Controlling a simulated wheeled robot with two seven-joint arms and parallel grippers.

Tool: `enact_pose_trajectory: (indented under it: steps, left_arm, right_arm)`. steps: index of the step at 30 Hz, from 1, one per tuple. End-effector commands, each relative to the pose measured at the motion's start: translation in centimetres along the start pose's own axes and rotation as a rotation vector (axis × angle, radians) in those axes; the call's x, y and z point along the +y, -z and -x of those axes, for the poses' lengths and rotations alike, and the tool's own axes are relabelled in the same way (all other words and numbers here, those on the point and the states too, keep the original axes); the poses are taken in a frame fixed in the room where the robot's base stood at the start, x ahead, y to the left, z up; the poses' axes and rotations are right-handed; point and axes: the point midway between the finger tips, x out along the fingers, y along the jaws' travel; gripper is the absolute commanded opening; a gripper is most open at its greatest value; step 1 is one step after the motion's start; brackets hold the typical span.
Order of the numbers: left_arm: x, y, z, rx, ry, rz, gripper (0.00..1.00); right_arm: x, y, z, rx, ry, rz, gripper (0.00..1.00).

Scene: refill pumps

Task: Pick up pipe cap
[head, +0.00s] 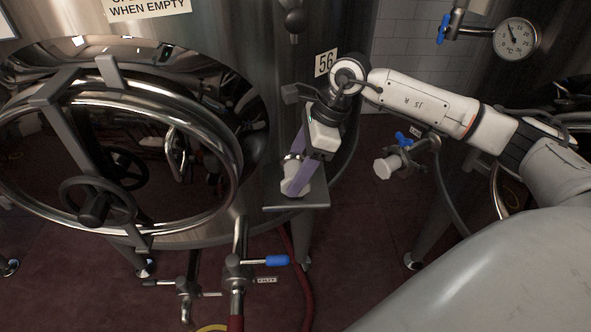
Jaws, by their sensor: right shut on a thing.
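My right gripper (300,172) reaches down from the upper right. Its purple fingers are shut on a white pipe cap (290,186), just over a small grey metal shelf (315,198) on the tank's side. The fingers hide part of the cap. I cannot tell whether the cap touches the shelf. A second white, round piece (384,169) sits at the end of a pipe with a blue valve handle (403,138), right of the shelf and apart from my gripper. My left gripper is not in view.
A large steel tank with a round hatch (215,140) and handwheel (93,204) fills the left. A pipe with a blue lever (276,260) and a red hose (301,280) stand below the shelf. A gauge (516,39) is at upper right. Dark red floor lies open at centre right.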

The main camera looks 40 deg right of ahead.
Motion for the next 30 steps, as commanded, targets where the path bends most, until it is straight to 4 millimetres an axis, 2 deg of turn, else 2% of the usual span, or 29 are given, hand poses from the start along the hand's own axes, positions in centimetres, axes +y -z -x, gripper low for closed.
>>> enact_pose_trajectory:
  steps: [5,12,17,27,30]
  left_arm:
    - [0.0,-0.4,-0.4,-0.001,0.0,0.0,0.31]
    - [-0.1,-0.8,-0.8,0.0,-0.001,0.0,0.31]
    - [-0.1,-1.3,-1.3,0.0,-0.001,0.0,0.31]
    - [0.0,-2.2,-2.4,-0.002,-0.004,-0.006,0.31]
    - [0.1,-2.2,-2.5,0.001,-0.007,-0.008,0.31]
  right_arm:
    - [0.0,-1.0,2.0,-0.005,0.005,0.003,0.32]
    - [-0.1,-2.7,6.2,-0.005,0.007,0.003,0.32]
    - [3.3,-3.3,5.5,-0.001,0.001,0.007,0.32]
    - [12.7,-5.9,4.5,-0.004,0.0,0.013,0.32]
    - [15.0,-6.5,4.4,-0.005,0.0,0.011,0.32]
